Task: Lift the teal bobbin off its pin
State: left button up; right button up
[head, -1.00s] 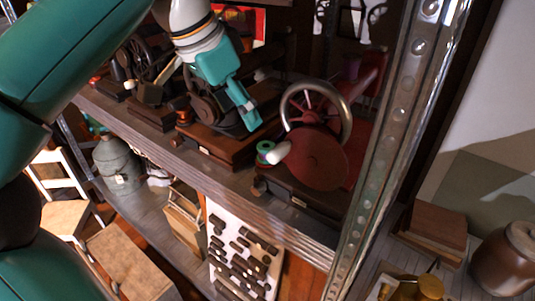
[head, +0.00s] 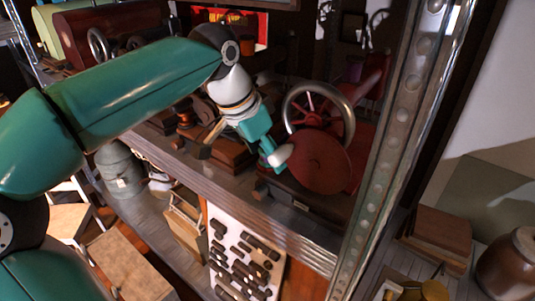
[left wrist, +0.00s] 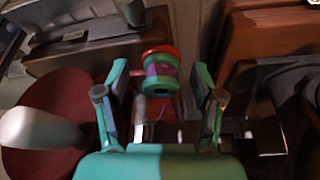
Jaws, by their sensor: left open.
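The teal bobbin (left wrist: 161,80) shows in the left wrist view between the two fingers of my left gripper (head: 276,161). It has a teal rim with a dark centre hole and purple thread, with a red round piece behind it. My left gripper is open, a finger on each side, with visible gaps between fingers and bobbin. The pin cannot be made out. In the head view the gripper hides the bobbin. My right gripper is in neither view.
A machine with a red disc (head: 320,163), a white handle and a metal wheel (head: 348,110) stands right beside my left gripper. A metal shelf post (head: 397,130) rises further right. Other dark machines on wooden bases (head: 233,153) crowd the shelf to the left.

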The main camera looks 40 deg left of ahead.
aim_at(262, 152)
pick_arm(q)
jog(key=shift+c, duration=0.2)
jog(key=c, duration=1.1)
jog(key=shift+o, duration=0.2)
jog(key=shift+r, duration=0.15)
jog(key=shift+r, duration=0.85)
jog(key=shift+v, duration=0.85)
jog(key=s+a+b, duration=0.2)
jog(key=s+b, duration=0.3)
jog(key=s, duration=1.2)
jog(key=shift+s, duration=0.2)
